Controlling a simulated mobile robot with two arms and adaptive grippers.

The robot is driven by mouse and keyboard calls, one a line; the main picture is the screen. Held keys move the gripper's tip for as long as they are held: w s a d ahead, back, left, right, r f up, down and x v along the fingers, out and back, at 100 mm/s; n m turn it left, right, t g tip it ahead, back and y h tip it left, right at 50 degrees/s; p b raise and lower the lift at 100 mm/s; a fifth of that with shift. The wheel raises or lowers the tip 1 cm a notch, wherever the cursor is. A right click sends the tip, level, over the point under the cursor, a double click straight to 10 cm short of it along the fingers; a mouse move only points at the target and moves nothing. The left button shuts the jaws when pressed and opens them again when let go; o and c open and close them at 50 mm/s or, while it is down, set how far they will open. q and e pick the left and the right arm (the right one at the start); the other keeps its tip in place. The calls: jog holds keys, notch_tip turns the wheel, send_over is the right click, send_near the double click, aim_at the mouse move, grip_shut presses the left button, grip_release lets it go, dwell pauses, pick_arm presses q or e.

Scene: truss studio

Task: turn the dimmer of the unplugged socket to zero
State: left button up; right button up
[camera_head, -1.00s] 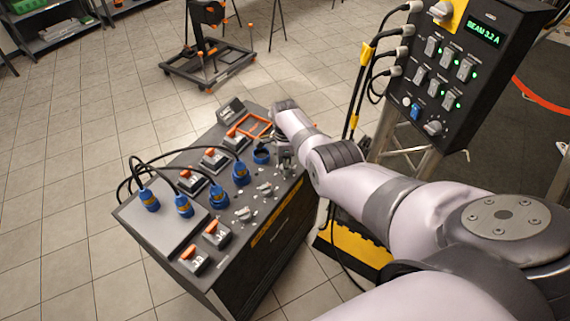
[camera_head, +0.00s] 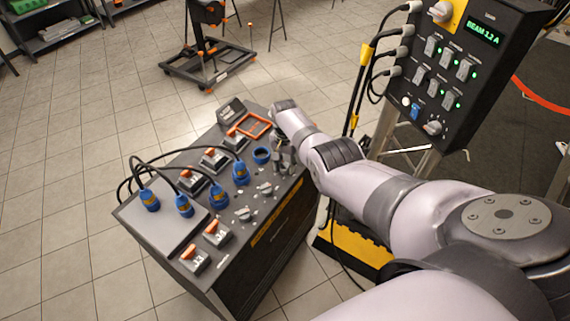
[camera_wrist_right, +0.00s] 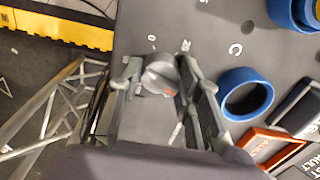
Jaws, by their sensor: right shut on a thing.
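The unplugged socket is an open blue ring (camera_head: 261,156) at the far right of the console; it also shows in the wrist view (camera_wrist_right: 246,93). Its dimmer is a grey knob (camera_wrist_right: 159,75) with an orange mark at its lower right in the wrist view. Printed marks sit above the knob. My right gripper (camera_wrist_right: 155,84) has one finger on each side of the knob and is shut on it. In the head view my right gripper (camera_head: 284,160) is small and partly hides this dimmer. My left gripper is not in view.
Other dimmer knobs (camera_head: 265,188) line the console's front edge. Blue plugs (camera_head: 219,196) with black cables stand in the neighbouring sockets. An orange frame (camera_head: 254,125) lies near my wrist. A dark switch panel (camera_head: 455,75) stands at the right, and a yellow-edged case (camera_head: 350,247) below.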

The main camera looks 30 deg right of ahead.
jog(key=n, duration=0.7)
jog(key=shift+w, duration=0.1)
jog(key=n, duration=0.6)
jog(key=shift+d+n, duration=0.1)
jog(key=shift+n, duration=0.3)
jog(key=n, duration=0.3)
jog(key=shift+n, duration=0.3)
jog(key=n, duration=0.3)
jog(key=shift+n+b, duration=0.3)
jog(key=shift+b, duration=0.1)
jog(key=n, duration=0.3)
jog(key=shift+n, duration=0.3)
jog(key=shift+n+b, duration=0.4)
jog(key=shift+n, duration=1.2)
jog(key=o, duration=1.1)
